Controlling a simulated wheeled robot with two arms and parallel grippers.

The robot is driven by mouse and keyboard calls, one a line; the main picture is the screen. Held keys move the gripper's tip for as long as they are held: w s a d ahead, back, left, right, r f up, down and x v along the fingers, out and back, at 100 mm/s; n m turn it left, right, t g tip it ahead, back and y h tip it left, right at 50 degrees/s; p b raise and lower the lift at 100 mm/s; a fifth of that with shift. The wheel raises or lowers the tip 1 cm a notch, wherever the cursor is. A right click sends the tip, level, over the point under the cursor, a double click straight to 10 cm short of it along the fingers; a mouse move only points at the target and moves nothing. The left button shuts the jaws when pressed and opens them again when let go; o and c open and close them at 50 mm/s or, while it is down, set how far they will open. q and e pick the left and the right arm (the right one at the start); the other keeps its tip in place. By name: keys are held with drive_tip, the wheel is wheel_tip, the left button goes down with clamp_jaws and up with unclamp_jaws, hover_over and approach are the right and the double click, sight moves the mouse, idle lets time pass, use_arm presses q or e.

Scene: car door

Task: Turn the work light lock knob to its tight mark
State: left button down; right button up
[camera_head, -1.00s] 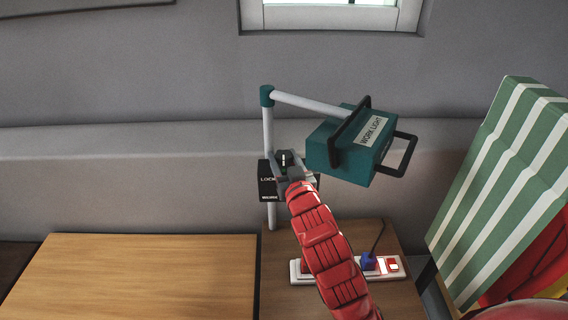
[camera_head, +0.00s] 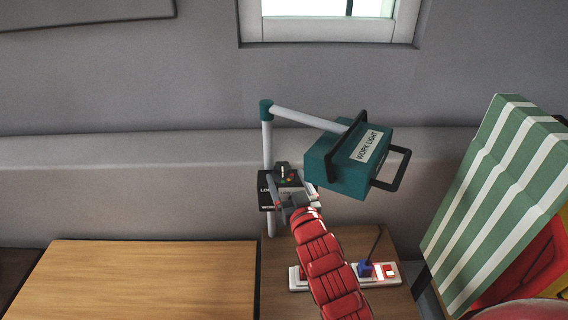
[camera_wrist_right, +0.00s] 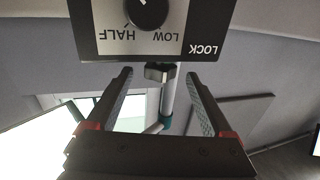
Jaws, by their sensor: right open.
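The dark lock knob (camera_head: 282,171) sits on top of the black box marked LOCK (camera_head: 266,198), on the lamp's pole. Its white pointer mark looks roughly upright in the head view. Small coloured marks show to its right, and their words cannot be read. My right gripper (camera_head: 290,194) is open and just in front of the box, apart from the knob, and hides part of the box. In the right wrist view the dark knob (camera_wrist_right: 160,72) shows beyond and between the fingers. The teal work light (camera_head: 342,165) hangs from the arm at right. My left gripper is out of view.
A front dial (camera_wrist_right: 148,11) marked LOW and HALF is on the box. A white power strip (camera_head: 379,276) with a blue plug stands on the wooden top behind my forearm. A bare wooden table (camera_head: 135,285) lies left.

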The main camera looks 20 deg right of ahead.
drive_tip(key=s+p, duration=1.1)
drive_tip(key=s, duration=0.2)
drive_tip(key=shift+s+a, duration=0.15)
drive_tip(key=shift+a, duration=0.05)
